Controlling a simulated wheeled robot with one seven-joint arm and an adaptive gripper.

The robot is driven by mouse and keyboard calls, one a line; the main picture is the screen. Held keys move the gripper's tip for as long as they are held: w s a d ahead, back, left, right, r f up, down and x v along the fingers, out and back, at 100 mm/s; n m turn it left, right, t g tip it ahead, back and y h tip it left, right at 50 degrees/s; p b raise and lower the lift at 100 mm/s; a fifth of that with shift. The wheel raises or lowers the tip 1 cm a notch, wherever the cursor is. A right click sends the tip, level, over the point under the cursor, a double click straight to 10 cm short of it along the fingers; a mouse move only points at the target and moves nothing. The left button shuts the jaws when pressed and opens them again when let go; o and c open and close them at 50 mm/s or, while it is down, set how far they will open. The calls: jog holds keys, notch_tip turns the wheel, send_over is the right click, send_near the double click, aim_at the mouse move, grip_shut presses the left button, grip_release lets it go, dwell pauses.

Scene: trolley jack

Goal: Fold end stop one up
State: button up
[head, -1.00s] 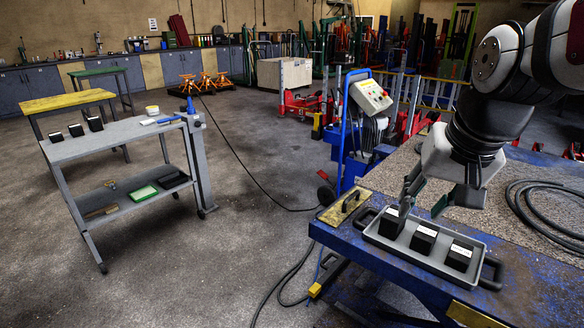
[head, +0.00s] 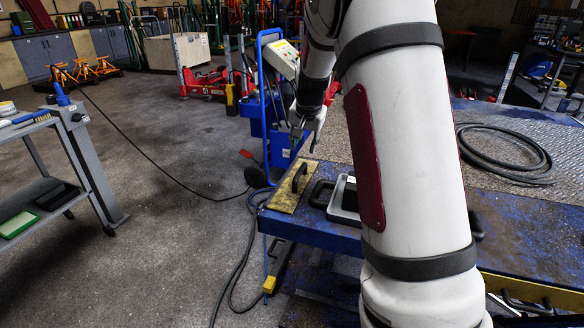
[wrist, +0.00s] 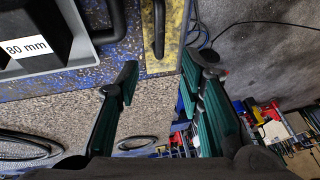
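A worn yellow plate with a black bar handle, which looks like an end stop, lies flat at the left end of the blue table in the head view (head: 284,198). Its handle (head: 300,177) stands up from it. The plate (wrist: 170,30) and handle (wrist: 158,25) also show at the top of the wrist view. My gripper (head: 304,133) hangs beyond the plate, above it in the picture and apart from the handle. In the wrist view my gripper (wrist: 165,85) has its green-padded fingers spread, with nothing between them.
A grey tray (head: 338,208) sits beside the plate, partly hidden by my arm; it holds a black block marked 80 mm (wrist: 30,35). A coiled hose (head: 510,155) lies on the table. A blue cart (head: 268,120) stands behind.

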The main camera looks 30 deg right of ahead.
aim_at(301, 170)
jog(key=b+x, duration=0.2)
jog(key=x, duration=1)
jog(key=shift+w+f, duration=0.1)
jog(key=shift+f, duration=0.25)
grip_shut()
